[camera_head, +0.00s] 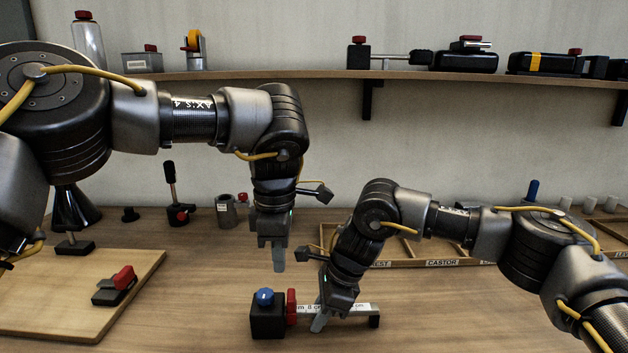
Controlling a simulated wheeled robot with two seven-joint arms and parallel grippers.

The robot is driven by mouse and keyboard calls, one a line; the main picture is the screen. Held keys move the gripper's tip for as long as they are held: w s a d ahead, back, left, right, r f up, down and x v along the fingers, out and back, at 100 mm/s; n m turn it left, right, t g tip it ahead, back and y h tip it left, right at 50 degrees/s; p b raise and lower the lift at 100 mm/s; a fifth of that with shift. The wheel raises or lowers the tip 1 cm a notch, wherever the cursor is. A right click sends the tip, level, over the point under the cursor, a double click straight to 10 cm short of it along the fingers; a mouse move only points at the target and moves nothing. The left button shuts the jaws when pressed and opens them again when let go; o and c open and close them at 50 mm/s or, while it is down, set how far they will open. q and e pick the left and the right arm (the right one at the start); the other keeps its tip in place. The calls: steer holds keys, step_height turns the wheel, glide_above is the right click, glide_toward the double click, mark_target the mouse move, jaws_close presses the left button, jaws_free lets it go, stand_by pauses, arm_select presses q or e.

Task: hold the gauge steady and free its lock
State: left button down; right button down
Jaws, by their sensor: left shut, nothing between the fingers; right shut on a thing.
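The gauge (268,322) stands on the wooden table at the front middle. It has a black block at its left end with a blue knob on top, a red lever (292,306) beside the knob, and a pale scale bar (352,309) running right to a small black end foot. I cannot tell from this view whether the knob or the lever is the lock. My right gripper (319,322) is shut on the gauge at its bar, just right of the red lever. My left gripper (278,264) is shut and empty, above and behind the block, apart from it.
A wooden board (60,305) with a red-topped black clamp (115,286) lies at the left. A divided, labelled tray (440,263) lies behind my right arm. Small tools stand at the back, under a loaded wall shelf (290,75). The table left of the gauge is clear.

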arm_select(q)
steer(key=shift+s+a+f, duration=0.1)
steer(key=shift+s+f, duration=0.05)
steer(key=shift+f, duration=3.1)
steer(key=shift+w+a, duration=0.2)
steer(key=shift+a, duration=0.25)
steer(key=shift+d, duration=0.45)
step_height(320, 180, up, 6)
steer(key=shift+d, duration=0.1)
